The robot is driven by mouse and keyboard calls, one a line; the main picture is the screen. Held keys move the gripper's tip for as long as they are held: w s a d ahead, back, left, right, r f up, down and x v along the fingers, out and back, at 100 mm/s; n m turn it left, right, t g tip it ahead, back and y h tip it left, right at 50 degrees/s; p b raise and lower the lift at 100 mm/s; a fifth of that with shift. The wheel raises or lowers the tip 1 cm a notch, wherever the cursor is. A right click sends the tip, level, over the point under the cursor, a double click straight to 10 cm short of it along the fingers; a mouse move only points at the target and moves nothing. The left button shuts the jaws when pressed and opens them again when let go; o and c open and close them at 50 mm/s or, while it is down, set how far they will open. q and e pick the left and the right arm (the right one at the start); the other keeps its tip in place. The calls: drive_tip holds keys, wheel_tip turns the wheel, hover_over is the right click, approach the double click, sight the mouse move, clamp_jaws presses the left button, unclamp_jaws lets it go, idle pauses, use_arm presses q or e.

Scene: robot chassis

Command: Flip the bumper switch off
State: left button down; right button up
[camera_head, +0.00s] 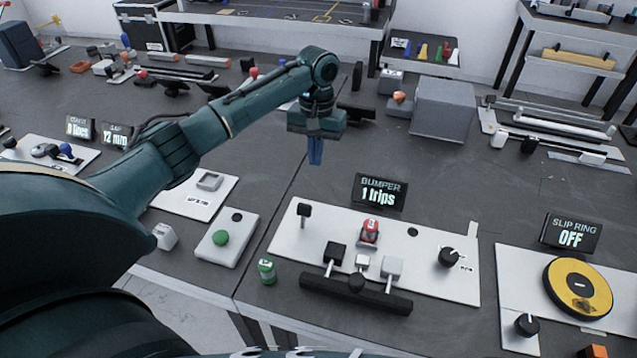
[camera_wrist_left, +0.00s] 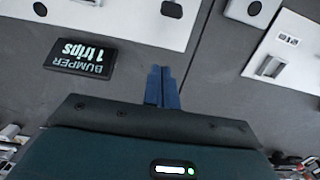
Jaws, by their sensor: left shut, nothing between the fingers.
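The bumper panel (camera_head: 325,219) is a white plate with a black display (camera_head: 380,193) reading "BUMPER 1 trips" behind it. On the plate are a small upright black-topped part (camera_head: 304,211) at the left, a red part (camera_head: 370,232) in the middle and a black knob (camera_head: 449,257) at the right. A black bumper bar (camera_head: 356,294) lies along the front. I cannot tell which part is the switch. My left gripper (camera_head: 315,152) is shut and empty, with blue fingers pointing down, above the table behind the panel. The fingers also show in the wrist view (camera_wrist_left: 162,88), beside the display (camera_wrist_left: 80,55).
A green-button box (camera_head: 220,238) and a green cylinder (camera_head: 267,270) stand left of the panel. The slip ring panel (camera_head: 517,290), with a yellow disc (camera_head: 578,287), is at the right. A grey box (camera_head: 443,108) stands behind. Bare table lies behind the bumper display.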

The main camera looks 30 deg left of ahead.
sight(304, 210)
use_arm(q)
drive_tip(key=f, duration=0.6)
drive_tip(key=s+f, duration=0.1)
drive_tip(key=f, duration=0.3)
drive_tip(key=shift+d, duration=0.1)
drive_tip(key=s, duration=0.1)
drive_tip(key=r+p, duration=0.1)
drive_tip(key=s, duration=0.1)
drive_tip(key=shift+s+d+r+p, duration=0.25)
drive_tip(key=shift+s+p, duration=0.05)
drive_tip(key=shift+s, duration=0.05)
drive_tip(key=shift+s+d+r, duration=0.1)
drive_tip(key=shift+s, duration=0.35)
use_arm(e)
drive_tip(key=shift+s+d+h, duration=0.3)
drive_tip(key=shift+d, duration=0.1)
use_arm(q)
drive_tip(key=shift+d, duration=0.1)
